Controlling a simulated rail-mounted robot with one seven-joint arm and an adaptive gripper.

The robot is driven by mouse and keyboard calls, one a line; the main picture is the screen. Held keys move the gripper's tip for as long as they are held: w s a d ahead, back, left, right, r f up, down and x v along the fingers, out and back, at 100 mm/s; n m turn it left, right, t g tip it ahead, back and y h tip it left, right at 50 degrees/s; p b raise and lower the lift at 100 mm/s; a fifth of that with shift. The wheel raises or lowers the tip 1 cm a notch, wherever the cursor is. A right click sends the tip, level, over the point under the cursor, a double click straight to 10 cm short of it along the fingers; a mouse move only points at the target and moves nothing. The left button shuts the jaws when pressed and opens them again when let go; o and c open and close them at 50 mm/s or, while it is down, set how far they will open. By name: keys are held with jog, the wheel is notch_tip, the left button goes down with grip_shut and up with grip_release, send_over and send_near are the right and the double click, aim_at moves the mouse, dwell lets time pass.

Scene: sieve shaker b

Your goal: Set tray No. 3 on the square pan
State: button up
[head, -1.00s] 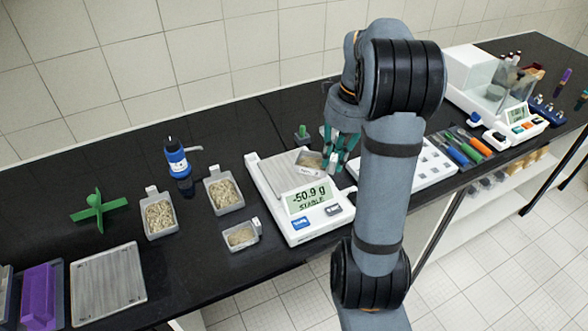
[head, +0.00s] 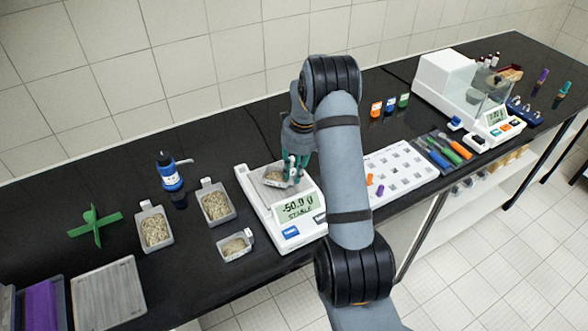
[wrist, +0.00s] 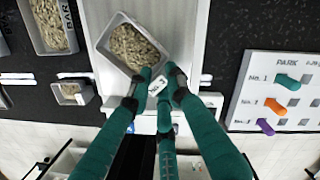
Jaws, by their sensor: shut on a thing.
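My gripper (head: 292,172) is shut on the tab of a small grey tray (head: 276,178) filled with grain. In the wrist view the fingertips (wrist: 160,84) pinch its labelled tab, and the number on it cannot be read. The tray (wrist: 130,46) is turned at an angle over the square pan (wrist: 184,30) of the white balance. That pan (head: 253,184) is otherwise bare. Whether the tray touches it is unclear. The balance display (head: 298,209) reads -50.9 g, STABLE.
Other grain trays stand left of the balance: two larger (head: 154,230) (head: 215,205) and one small (head: 235,247). A blue bottle (head: 171,172) and a green cross-shaped piece (head: 95,226) are behind. A white peg board (head: 405,170) stands to the right.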

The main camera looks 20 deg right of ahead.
jog(key=shift+f, duration=0.2)
jog(key=shift+f, duration=0.2)
jog(key=o, duration=0.8)
jog(key=shift+r, duration=0.1)
jog(key=shift+d+r, duration=0.1)
jog(key=shift+r, duration=0.35)
jog(key=r, duration=0.3)
jog(key=r+b, duration=0.1)
jog(key=r, duration=0.3)
jog(key=s+d+r+b, duration=0.1)
jog(key=r, duration=0.3)
jog(key=shift+r, duration=0.15)
